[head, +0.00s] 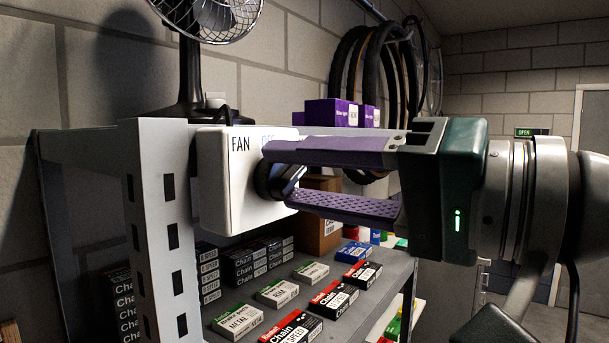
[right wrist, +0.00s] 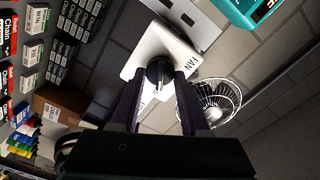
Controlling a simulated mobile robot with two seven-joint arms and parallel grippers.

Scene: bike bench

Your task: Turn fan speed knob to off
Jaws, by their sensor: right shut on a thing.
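The fan control box (head: 236,205) is a white box marked FAN, fixed to the shelf post. It also shows in the right wrist view (right wrist: 146,60). Its dark round speed knob (head: 272,182) sits on the front face; in the right wrist view the knob (right wrist: 159,71) lies between my fingertips. My right gripper (head: 283,180) comes in from the right and is shut on the knob, one purple finger above and one below. The "OFF" lettering is partly hidden behind the upper finger, and I cannot read the knob's setting. My left gripper is not in view.
A desk fan (head: 190,85) stands above the box. A grey shelf (head: 375,300) below holds several small part boxes, with a cardboard box (head: 318,215) at the back. Tyres (head: 385,70) hang on the wall. A grey slotted post (head: 165,230) stands left of the box.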

